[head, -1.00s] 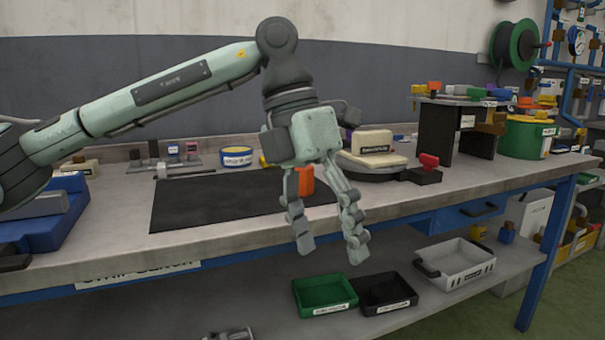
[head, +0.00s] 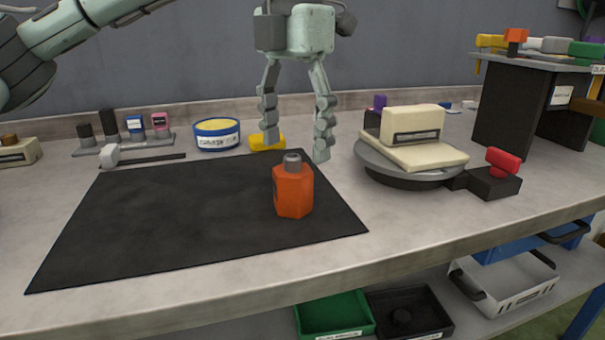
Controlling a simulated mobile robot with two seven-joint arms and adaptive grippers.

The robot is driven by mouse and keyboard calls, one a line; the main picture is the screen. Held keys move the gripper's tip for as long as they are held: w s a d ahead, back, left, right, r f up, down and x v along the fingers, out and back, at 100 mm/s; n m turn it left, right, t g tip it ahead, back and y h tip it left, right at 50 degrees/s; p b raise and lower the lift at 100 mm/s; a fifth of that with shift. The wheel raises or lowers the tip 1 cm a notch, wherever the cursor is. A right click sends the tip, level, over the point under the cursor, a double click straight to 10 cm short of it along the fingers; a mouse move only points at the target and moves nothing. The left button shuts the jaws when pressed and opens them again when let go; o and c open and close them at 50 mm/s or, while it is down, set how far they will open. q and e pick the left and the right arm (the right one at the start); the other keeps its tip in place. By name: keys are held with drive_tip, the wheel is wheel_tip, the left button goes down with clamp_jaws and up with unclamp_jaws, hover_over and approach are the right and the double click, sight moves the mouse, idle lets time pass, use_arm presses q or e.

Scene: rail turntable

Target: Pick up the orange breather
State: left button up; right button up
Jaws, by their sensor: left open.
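The orange breather (head: 293,191) is a faceted orange body with a grey cap on top. It stands upright on the right part of the black mat (head: 170,215). My left gripper (head: 296,150) is open and empty, its fingers pointing down. In the picture its fingertips appear above the breather, one on each side of the cap. The fingers do not touch the breather as far as I can tell; the depth between them is unclear. My right gripper is not in view.
A round turntable (head: 412,175) with a cream block (head: 412,122) and a red-knobbed clamp (head: 502,162) stands to the right. A blue-white tin (head: 217,136), a yellow piece (head: 266,143) and a hammer-like tool (head: 140,156) lie behind the mat. The mat's left part is clear.

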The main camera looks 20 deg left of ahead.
sight(293, 170)
use_arm(q)
drive_tip(key=f, duration=0.7)
drive_tip(key=shift+s+a+f, duration=0.1)
drive_tip(key=shift+s, duration=0.2)
drive_tip(key=shift+c, duration=0.4)
drive_tip(key=c, duration=1.2)
drive_tip(key=shift+c, duration=0.4)
